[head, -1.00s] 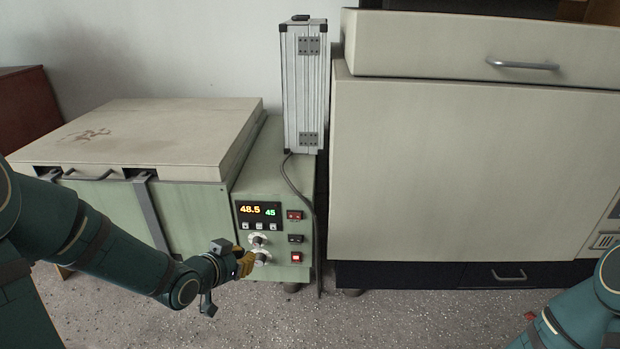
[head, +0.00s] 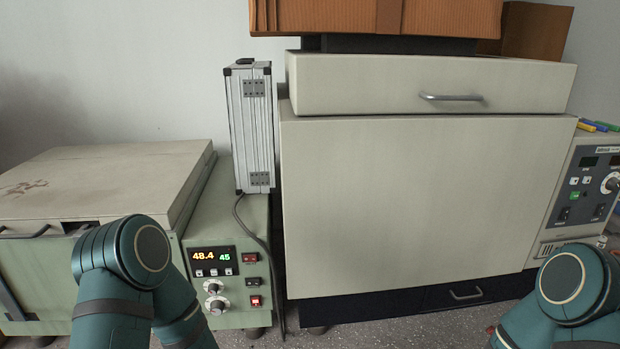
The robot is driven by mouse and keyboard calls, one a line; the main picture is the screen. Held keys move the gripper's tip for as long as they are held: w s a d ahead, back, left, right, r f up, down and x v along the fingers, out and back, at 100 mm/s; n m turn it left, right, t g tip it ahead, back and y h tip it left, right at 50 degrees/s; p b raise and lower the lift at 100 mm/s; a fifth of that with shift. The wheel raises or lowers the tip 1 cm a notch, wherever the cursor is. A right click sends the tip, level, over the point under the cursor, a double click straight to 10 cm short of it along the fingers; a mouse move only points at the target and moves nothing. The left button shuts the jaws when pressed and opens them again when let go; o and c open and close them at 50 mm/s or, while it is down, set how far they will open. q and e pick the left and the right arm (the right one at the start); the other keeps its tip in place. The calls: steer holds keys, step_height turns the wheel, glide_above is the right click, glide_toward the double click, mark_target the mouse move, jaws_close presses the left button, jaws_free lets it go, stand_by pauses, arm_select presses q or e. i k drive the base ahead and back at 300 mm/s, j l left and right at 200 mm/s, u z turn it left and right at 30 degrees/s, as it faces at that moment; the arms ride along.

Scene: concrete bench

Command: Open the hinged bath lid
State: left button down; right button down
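The bath (head: 40,285) is a pale green box at the left with a control panel on its right side. Its beige hinged lid (head: 110,180) lies flat and shut on top, with a stained patch at the left. My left gripper is below the picture, out of view. My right arm shows at the lower right, and its gripper is also out of view.
A silver case (head: 250,130) stands upright behind the control panel (head: 220,262), close to the lid's right side. A cable (head: 255,235) hangs beside the panel.

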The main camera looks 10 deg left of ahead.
mark_target(36, 198)
steer(key=u, duration=1.6)
